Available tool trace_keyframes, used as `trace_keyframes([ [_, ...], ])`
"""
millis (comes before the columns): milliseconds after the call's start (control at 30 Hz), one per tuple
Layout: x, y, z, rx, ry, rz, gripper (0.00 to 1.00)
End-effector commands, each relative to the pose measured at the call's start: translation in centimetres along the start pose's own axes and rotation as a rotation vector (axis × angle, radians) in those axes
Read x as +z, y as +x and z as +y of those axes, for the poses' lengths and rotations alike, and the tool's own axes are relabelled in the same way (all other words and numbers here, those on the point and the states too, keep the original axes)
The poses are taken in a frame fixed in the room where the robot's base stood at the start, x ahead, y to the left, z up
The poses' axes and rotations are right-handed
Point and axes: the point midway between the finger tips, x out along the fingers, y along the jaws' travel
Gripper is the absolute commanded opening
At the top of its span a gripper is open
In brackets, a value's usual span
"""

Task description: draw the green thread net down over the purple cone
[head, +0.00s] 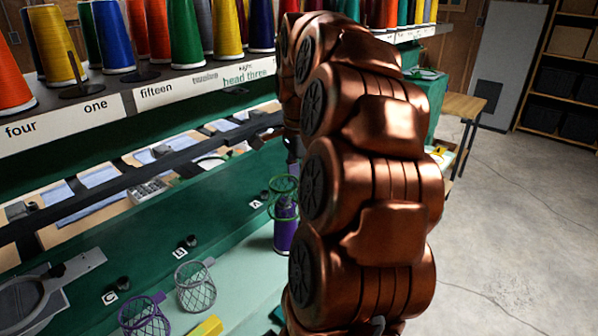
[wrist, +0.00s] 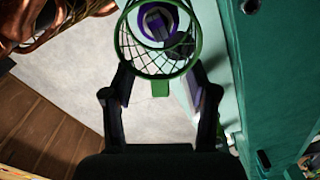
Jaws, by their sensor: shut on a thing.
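The purple cone (head: 286,235) stands upright on the pale green ledge in the head view, partly behind my arm. The green thread net (head: 283,210) shows there as green rings around the cone's upper part. In the wrist view the net's green hoop (wrist: 121,40) is large, with its mesh and a short tab below. The purple cone (wrist: 158,18) shows through the hoop, toward its far side. My gripper (wrist: 160,84) has its two dark fingers at the hoop's near sides and is shut on the net. In the head view my arm hides most of the gripper.
A pale net (head: 195,288) and a purple net (head: 145,318) stand left on the ledge, near pegs marked B and C. A yellow object (head: 207,328) lies close by. A shelf (head: 150,92) of coloured cones runs above. The floor at right is clear.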

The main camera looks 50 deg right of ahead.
Motion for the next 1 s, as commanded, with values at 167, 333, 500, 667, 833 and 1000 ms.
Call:
trace_keyframes([
  [167, 0.1, 1.6, 0.1, 0.005, -0.001, -0.002, 0.44],
  [333, 0.0, 2.9, 0.0, 0.001, -0.001, -0.001, 0.44],
  [500, 0.0, 4.6, 0.1, 0.002, 0.000, -0.001, 0.44],
  [667, 0.0, 5.9, 0.1, 0.003, 0.000, -0.001, 0.44],
  [833, 0.0, 7.3, 0.1, 0.004, 0.000, -0.001, 0.44],
  [1000, 0.0, 8.5, 0.1, 0.003, 0.000, -0.001, 0.44],
])
